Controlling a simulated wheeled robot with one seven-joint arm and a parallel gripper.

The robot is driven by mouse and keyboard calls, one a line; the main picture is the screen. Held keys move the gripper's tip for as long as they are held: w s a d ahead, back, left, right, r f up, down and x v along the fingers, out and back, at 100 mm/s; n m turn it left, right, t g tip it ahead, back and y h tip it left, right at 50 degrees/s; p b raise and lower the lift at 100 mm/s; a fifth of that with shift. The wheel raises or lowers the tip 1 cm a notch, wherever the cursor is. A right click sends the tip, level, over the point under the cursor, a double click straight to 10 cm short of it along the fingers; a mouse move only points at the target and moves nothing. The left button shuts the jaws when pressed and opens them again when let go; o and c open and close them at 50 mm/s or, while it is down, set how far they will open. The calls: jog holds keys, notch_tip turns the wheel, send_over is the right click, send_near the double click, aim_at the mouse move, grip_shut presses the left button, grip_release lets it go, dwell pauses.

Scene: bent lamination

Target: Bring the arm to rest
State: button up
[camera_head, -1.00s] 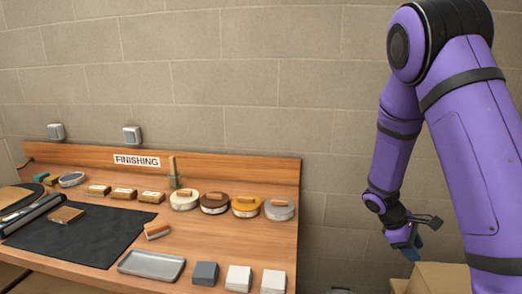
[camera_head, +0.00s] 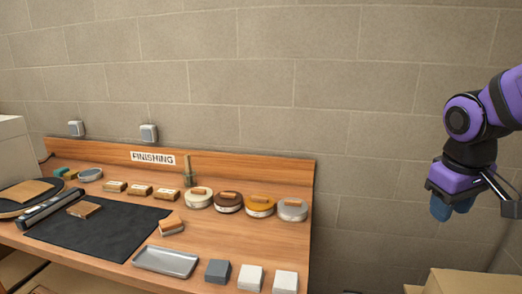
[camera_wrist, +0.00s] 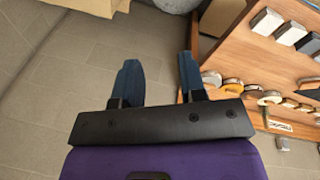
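My gripper (camera_head: 452,208) hangs at the right of the head view, clear of the bench and in front of the wall. My purple arm folds in from the right edge of the head view. The wooden finishing bench (camera_head: 200,245) lies to the left of my gripper, with a wide gap between them.
A cardboard box (camera_head: 470,282) stands low at the right, below my gripper. The bench holds a black mat (camera_head: 100,235), a grey tray (camera_head: 166,261), several blocks and several round tins (camera_head: 259,205). A block wall (camera_head: 250,80) stands behind.

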jog(key=s+a+r+m+t+y, duration=0.1)
jog(key=s+a+r, duration=0.4)
jog(key=s, duration=0.5)
jog(key=shift+s+r+m+t+y, duration=0.2)
jog(key=shift+r+m+t+y, duration=0.2)
jog(key=shift+r+m+t, duration=0.5)
jog(key=shift+a+f, duration=0.1)
jog(key=shift+f, duration=0.1)
